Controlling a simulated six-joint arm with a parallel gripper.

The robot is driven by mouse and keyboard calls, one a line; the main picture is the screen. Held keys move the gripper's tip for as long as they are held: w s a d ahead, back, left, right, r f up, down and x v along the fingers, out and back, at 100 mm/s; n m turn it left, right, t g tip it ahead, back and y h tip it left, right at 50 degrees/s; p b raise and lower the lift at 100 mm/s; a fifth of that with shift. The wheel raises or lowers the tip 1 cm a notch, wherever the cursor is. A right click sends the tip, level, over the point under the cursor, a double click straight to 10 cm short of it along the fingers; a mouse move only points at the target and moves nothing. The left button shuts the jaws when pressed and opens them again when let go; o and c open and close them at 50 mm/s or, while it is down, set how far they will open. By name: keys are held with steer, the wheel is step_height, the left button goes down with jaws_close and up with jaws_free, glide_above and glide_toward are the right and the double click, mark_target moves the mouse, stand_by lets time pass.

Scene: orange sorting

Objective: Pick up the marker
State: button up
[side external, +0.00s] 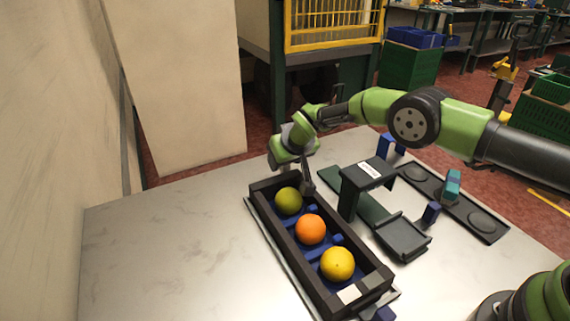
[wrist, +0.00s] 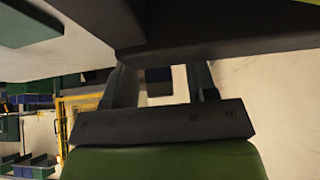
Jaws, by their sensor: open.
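I cannot make out a marker in either view. My gripper (side external: 303,178) is at the far end of a long dark tray (side external: 352,247), just above the far fruit, and a finger reaches down by the tray's right wall. The tray holds a green fruit (side external: 288,201), an orange fruit (side external: 310,229) and a yellow fruit (side external: 337,264) in a row.
A dark stand with a white label (side external: 370,170) rises right of the tray. A teal block (side external: 452,184) stands on that plate. The metal table (side external: 165,245) is clear at left.

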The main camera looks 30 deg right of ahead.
steer(key=shift+f, duration=0.1)
steer(key=shift+c, duration=0.2)
jaws_close()
